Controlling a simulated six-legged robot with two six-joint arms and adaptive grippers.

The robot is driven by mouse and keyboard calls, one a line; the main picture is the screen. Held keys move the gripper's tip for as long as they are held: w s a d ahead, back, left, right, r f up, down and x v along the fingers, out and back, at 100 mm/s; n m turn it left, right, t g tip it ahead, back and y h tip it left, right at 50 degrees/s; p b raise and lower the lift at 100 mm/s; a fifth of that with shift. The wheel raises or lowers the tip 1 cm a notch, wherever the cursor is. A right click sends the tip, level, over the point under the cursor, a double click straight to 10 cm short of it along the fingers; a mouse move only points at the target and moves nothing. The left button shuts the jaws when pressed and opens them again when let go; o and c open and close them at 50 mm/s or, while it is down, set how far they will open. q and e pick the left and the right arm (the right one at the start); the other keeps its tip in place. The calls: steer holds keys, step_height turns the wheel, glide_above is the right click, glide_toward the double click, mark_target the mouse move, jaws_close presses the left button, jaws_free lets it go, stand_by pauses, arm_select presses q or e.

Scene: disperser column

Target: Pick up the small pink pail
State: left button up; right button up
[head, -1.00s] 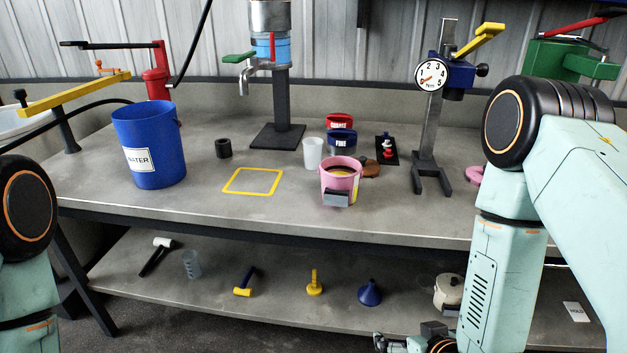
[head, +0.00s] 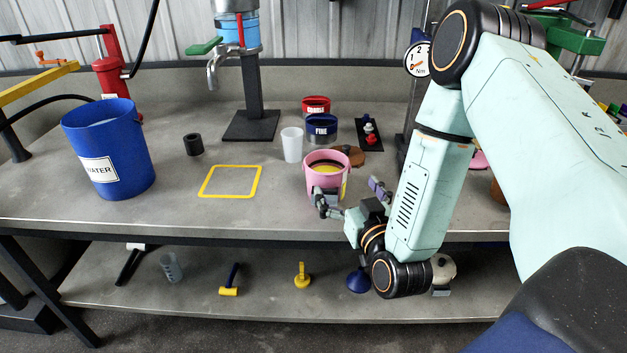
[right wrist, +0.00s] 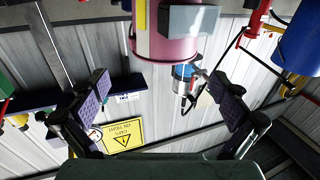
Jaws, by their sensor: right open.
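The small pink pail (head: 323,181) stands upright on the bench top near its front edge, with dark and yellow showing inside. In the right wrist view the pail (right wrist: 160,45) is at the top, cut by the frame edge, with a grey block-like grip (right wrist: 192,20) on its side. My right gripper (head: 347,190) is at the pail's front right, its fingers spread around the grey grip's side of the pail. In the wrist view the open fingers (right wrist: 160,82) have nothing between them, and the pail is beyond them. My left gripper is out of view.
A white cup (head: 292,145), a red tin (head: 316,104) and a blue tin (head: 320,130) stand behind the pail. A blue water bucket (head: 125,150) is at left. A yellow outlined square (head: 258,182) is bare. A gauge stand (head: 418,62) is partly hidden by my arm.

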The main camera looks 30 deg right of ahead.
mark_target(334, 173)
steer(key=shift+w+a+r, duration=0.1)
steer(key=shift+w+r, duration=0.05)
steer(key=shift+w, duration=0.4)
steer(key=shift+w+a+r, duration=0.1)
steer(key=shift+w+r, duration=0.05)
steer(key=shift+w, duration=0.35)
steer(key=x, duration=0.1)
steer(key=b+x, duration=0.1)
steer(key=x, duration=0.2)
steer(key=shift+w+d+f, duration=0.25)
steer(key=shift+d+f, duration=0.05)
steer(key=shift+w+a+r, duration=0.15)
steer(key=shift+w+a, duration=0.05)
steer(key=shift+w, duration=0.05)
steer(key=shift+d, duration=0.2)
steer(key=c, duration=0.3)
steer(key=shift+a, duration=0.15)
steer(key=c, duration=1.4)
